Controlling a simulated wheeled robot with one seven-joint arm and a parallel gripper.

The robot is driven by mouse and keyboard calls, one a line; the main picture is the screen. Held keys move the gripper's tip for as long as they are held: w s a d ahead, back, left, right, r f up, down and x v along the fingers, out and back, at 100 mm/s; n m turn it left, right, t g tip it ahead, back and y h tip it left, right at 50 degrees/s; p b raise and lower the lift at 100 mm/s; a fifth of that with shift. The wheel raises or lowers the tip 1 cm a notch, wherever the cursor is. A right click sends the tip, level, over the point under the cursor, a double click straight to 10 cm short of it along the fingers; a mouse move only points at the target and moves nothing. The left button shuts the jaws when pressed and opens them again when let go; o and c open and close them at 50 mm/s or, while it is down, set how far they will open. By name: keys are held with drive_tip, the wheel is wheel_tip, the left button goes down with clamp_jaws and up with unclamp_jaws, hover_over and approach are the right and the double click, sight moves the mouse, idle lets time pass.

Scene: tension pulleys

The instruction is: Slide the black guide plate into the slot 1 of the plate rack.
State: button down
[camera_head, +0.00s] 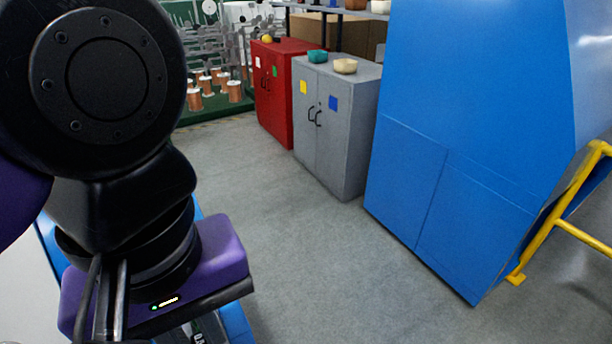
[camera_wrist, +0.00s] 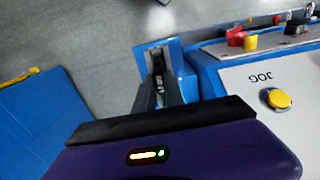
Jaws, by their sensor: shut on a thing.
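My gripper (camera_wrist: 158,82) reaches up from its purple body in the wrist view, its dark fingers close together. It is shut on a thin dark piece (camera_wrist: 158,66), seen nearly edge-on, which looks like the black guide plate. Most of the piece is hidden between the fingers. A blue surface (camera_wrist: 187,84) lies behind the fingertips; I cannot tell whether the piece touches it. In the head view my purple gripper body (camera_head: 222,258) is at the lower left, and my arm hides much of that side. I cannot make out the plate rack or its slot 1.
A large blue cabinet (camera_head: 440,110) and a yellow rail (camera_head: 560,212) stand at the right. Grey (camera_head: 335,125) and red (camera_head: 277,95) cabinets stand behind. Floor between is clear.

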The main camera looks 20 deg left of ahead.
drive_tip(key=shift+f+b, duration=0.9)
drive_tip(key=shift+f, duration=0.05)
drive_tip(key=shift+f+b, duration=0.35)
drive_tip(key=shift+b, duration=0.15)
drive_tip(key=c, duration=1.3)
unclamp_jaws()
drive_tip(key=shift+c, duration=0.2)
drive_tip(key=shift+r, duration=0.15)
wheel_tip(320, 180, up, 8)
drive_tip(key=shift+f, duration=0.2)
